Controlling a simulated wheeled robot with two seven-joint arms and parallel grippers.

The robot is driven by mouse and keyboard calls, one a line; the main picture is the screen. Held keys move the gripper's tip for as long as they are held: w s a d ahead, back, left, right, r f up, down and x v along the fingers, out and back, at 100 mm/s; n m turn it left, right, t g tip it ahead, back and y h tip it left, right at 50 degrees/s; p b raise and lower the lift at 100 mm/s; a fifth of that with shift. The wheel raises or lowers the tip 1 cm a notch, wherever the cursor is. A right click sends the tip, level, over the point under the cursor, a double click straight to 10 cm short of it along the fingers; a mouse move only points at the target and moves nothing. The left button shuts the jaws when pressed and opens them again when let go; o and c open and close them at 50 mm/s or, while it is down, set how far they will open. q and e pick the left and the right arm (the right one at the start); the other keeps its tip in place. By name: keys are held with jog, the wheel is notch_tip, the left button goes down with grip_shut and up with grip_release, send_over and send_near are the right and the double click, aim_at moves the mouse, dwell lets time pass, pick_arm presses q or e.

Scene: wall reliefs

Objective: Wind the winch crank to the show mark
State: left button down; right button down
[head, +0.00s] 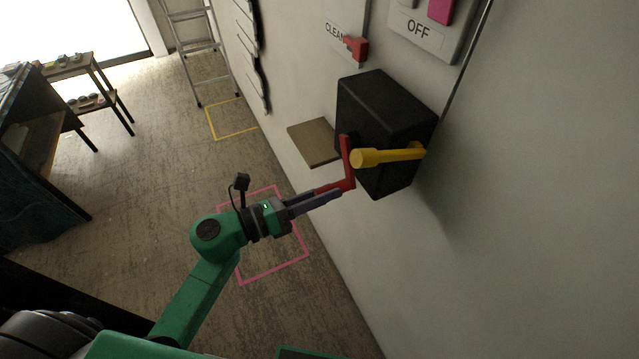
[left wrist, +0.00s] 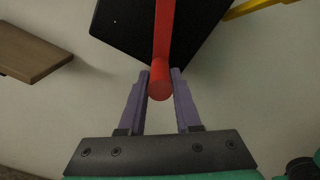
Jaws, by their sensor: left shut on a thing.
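The winch is a black box (head: 385,125) fixed to the wall at the upper right. Its red crank (head: 348,160) has an arm on the box's near face and a handle sticking out from it. My left gripper (head: 330,193) is shut on the red handle. In the left wrist view the two purple fingers stand on either side of the red handle (left wrist: 160,80), whose round end faces the camera. I cannot make out a show mark. My right gripper is not in view.
A wooden shelf (head: 313,142) juts from the wall just left of the box. A small red piece (head: 356,48) is by the CLEAN sign, and an OFF panel (head: 425,32) is above. A ladder (head: 195,45) leans farther back. The floor below is clear, with a pink outline (head: 275,273).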

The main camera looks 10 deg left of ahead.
pick_arm(q)
jog(key=shift+s+d+r+n+p, duration=0.3)
jog(key=shift+s+n+p, duration=0.1)
jog(key=shift+n, duration=0.25)
jog(key=shift+s+d+r+n+p, duration=0.2)
jog(key=shift+s+r+n+p, duration=0.15)
jog(key=shift+n, duration=0.3)
jog(key=c, duration=0.6)
grip_release()
jog(key=shift+f, duration=0.1)
jog(key=b+v, duration=0.5)
jog(key=v, duration=0.9)
jog(key=shift+s+a, duration=0.2)
jog(key=shift+s, duration=0.05)
